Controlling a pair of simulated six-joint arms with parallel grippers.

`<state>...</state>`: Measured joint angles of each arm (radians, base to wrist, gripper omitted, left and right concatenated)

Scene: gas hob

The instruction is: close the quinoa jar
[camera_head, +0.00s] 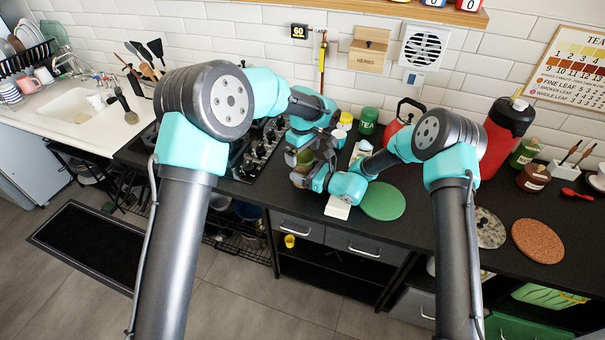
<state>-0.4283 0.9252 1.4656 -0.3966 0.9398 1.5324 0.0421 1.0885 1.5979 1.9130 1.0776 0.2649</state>
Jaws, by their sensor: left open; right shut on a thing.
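A small olive-and-glass jar (304,157), which looks like the quinoa jar, stands on the dark counter at the middle, mostly hidden by my grippers. Its label is not readable, and I cannot make out whether its lid is on. My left gripper (299,141) reaches in from the left and points down at the jar's top; it is open. My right gripper (304,178) comes in from the right, lower down, and is shut on what looks like the jar's body. The contact itself is hidden.
A green round mat (383,201) lies right of the grippers, beside a white board (338,207). A yellow-lidded jar (345,120), a green jar (368,121) and a red kettle (401,118) stand behind. The gas hob (258,150) is to the left. The counter's front edge is close.

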